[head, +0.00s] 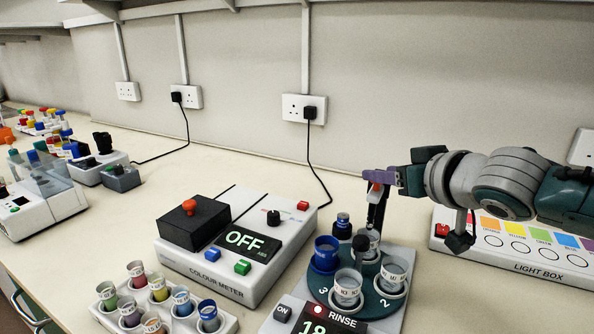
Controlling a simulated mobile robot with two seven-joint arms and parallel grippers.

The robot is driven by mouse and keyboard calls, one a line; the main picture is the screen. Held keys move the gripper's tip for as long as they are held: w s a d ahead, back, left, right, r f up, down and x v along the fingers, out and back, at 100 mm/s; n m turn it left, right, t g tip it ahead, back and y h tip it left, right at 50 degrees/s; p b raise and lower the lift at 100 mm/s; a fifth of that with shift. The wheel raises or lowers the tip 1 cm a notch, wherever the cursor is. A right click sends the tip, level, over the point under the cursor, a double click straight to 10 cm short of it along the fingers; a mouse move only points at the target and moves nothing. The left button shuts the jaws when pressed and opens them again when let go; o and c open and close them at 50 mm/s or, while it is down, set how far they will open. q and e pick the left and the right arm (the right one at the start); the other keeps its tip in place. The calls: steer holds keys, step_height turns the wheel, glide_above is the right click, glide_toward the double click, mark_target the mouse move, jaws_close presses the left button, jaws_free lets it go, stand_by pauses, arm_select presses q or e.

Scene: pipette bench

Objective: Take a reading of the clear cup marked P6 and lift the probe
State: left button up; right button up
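My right gripper (376,218) comes in from the right and points down over the back of a dark green round carousel (367,296). Its dark fingers look close together, but I cannot tell whether they hold anything. Just below them are a pale cup (370,236) and a small black upright part (360,243), perhaps the probe. Other clear cups stand on the carousel at the front (347,289) and right (394,273), with a blue cup (326,252) at the left. Their labels are too small to read, so I cannot pick out P6. My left gripper is not in view.
The unit's display (325,318) reads RINSE, with a lit red lamp. The colour meter (213,273) shows OFF. A rack (104,312) of coloured cups stands at the front left. A light box (520,262) lies below my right arm. Bench behind the carousel is clear.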

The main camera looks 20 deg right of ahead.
steer(key=shift+o, duration=0.9)
steer(key=shift+s+f, duration=0.1)
steer(key=shift+f, duration=0.05)
steer(key=shift+s, duration=0.1)
steer(key=p+v, duration=0.1)
steer(key=v, duration=0.8)
steer(key=shift+s+r, duration=0.25)
steer(key=shift+s, duration=0.05)
steer(key=shift+a+f, duration=0.1)
